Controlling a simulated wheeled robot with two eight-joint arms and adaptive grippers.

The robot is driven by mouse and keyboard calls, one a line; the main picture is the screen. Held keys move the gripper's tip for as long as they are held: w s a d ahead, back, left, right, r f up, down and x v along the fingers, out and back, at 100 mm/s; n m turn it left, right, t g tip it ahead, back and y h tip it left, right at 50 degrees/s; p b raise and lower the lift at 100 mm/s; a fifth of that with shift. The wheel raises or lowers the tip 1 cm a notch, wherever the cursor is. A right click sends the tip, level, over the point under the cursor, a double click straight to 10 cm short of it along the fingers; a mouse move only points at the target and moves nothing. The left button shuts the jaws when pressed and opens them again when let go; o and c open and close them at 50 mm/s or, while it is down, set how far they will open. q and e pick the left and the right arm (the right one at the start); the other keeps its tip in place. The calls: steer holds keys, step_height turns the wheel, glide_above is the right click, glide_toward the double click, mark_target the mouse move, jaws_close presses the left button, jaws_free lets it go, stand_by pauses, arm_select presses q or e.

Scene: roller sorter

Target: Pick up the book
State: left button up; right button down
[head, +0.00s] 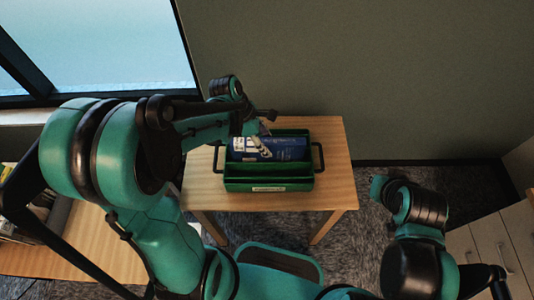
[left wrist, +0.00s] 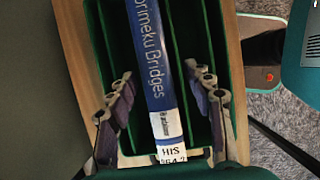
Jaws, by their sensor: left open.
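The blue book (head: 284,148) stands in the green divided caddy (head: 268,185) on the small wooden table in the head view. In the left wrist view the book (left wrist: 150,50) shows its blue spine with white lettering and a white "HIS" label at the lower end. It sits in a slot between the caddy's dividers (left wrist: 184,45). My left gripper (head: 262,140) is over the book's left part. In the left wrist view its fingers (left wrist: 165,108) are open, one on each side of the spine, with gaps between. My right gripper cannot be made out.
The caddy has black handles (head: 319,157) on both sides. Bare wood of the small table (head: 333,185) lies around it. Another wooden table (head: 85,250) with books is at the left. A drawer cabinet (head: 500,245) stands at the right. A wall is behind.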

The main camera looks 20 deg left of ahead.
mark_target(271, 150)
arm_select(q)
steer(key=b+x, duration=0.2)
steer(key=x, duration=0.3)
steer(key=shift+w+f, duration=0.1)
steer(key=shift+f, duration=0.1)
steer(key=shift+r, duration=0.1)
jaws_close()
